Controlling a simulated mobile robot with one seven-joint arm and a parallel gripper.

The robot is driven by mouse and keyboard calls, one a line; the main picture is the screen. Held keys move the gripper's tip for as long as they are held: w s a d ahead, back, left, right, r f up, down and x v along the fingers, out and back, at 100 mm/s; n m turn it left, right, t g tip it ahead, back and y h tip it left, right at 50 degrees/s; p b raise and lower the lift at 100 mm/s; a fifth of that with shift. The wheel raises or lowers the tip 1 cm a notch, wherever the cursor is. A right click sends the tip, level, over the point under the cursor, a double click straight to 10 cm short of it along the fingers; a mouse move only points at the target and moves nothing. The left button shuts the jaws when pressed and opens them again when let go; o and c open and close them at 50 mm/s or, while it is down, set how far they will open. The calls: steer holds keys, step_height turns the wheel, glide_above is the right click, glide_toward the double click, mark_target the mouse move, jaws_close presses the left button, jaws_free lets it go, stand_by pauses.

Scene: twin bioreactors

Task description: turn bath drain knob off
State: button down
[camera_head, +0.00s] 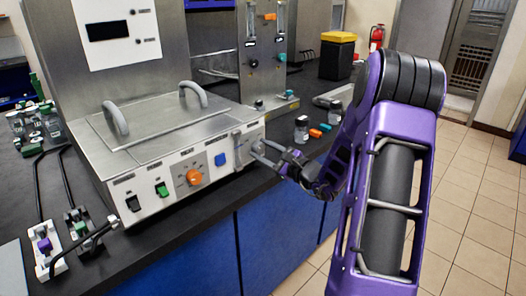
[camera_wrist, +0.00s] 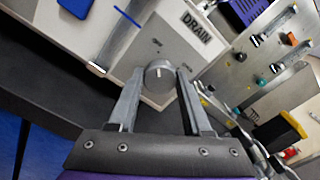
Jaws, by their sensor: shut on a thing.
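The bath drain knob (camera_wrist: 160,76) is a round grey knob with a light mark, on the bath's front panel below the word DRAIN in the wrist view. My gripper (camera_wrist: 158,78) has one finger on each side of the knob and is shut on it. In the head view my gripper (camera_head: 258,150) reaches the right end of the metal bath's (camera_head: 205,165) front panel; the knob itself is hard to make out there behind the fingers.
The bath panel also bears an orange knob (camera_head: 194,177), a green switch (camera_head: 162,189), a black switch (camera_head: 133,203) and a blue button (camera_head: 220,159). Small bottles (camera_head: 301,129) and coloured pieces (camera_head: 315,133) lie right of my gripper. Tiled floor (camera_head: 465,215) is open at right.

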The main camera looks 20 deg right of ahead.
stand_by(0.3)
steer(key=shift+c, duration=1.7)
jaws_free()
steer(key=shift+s, duration=0.1)
steer(key=v, duration=1.7)
steer(key=shift+p, duration=0.45)
